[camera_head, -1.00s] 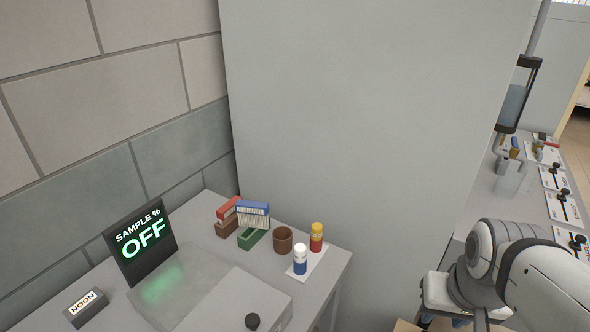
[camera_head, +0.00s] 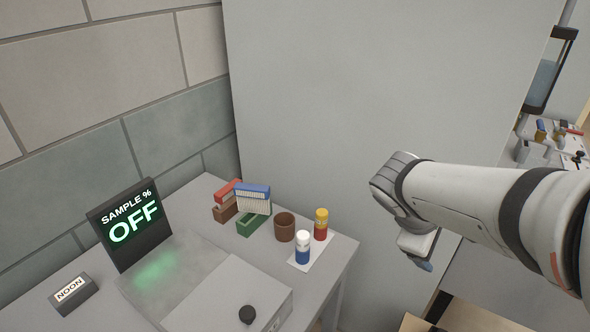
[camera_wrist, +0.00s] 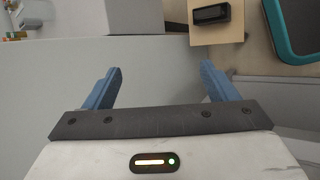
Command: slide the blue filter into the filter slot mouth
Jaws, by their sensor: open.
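The blue filter (camera_head: 253,200), a pleated white block with a blue top edge, stands tilted in a green holder (camera_head: 251,221) on the table. My gripper (camera_head: 424,264) is to the right of the table, well apart from the filter, and is mostly hidden by my arm in the head view. In the wrist view my gripper (camera_wrist: 160,82) has its two blue fingers wide apart with nothing between them. I cannot make out a filter slot mouth in either view.
A red filter (camera_head: 230,190) stands beside the blue one. A brown cup (camera_head: 285,227), a blue-and-white bottle (camera_head: 302,247) and a red-and-yellow bottle (camera_head: 320,224) stand to its right. A screen reading OFF (camera_head: 131,224) is at left. A tall grey panel (camera_head: 370,90) rises behind.

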